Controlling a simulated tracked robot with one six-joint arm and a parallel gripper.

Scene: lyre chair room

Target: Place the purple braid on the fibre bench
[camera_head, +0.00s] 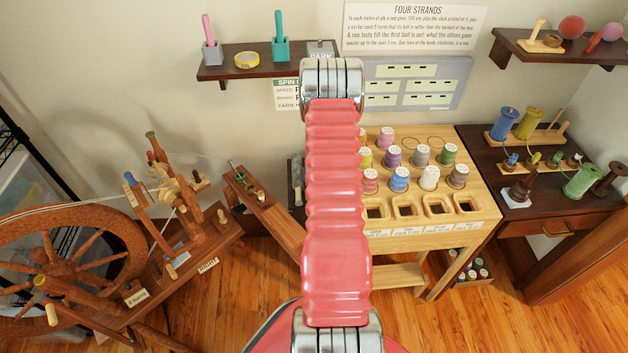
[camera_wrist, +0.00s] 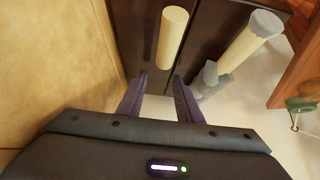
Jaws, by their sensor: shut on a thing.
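In the wrist view my gripper (camera_wrist: 158,98) has two dark purplish fingers set a little apart, with a pale patch showing between them. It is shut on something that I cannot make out. In the head view the gripper is hidden behind my red arm. I cannot pick out a purple braid in either view. I cannot tell which surface is the fibre bench. The light wooden bench (camera_head: 483,208) at centre right holds several coloured spools, one of them purple (camera_head: 392,156), above a row of square openings.
A dark bench (camera_head: 482,150) with spools and pegs stands at the right. A spinning wheel (camera_head: 75,250) fills the lower left. Wall shelves hang at top left (camera_head: 235,70) and top right (camera_head: 520,50). Two cream cylinders (camera_wrist: 173,37) (camera_wrist: 250,40) lie beyond my fingers.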

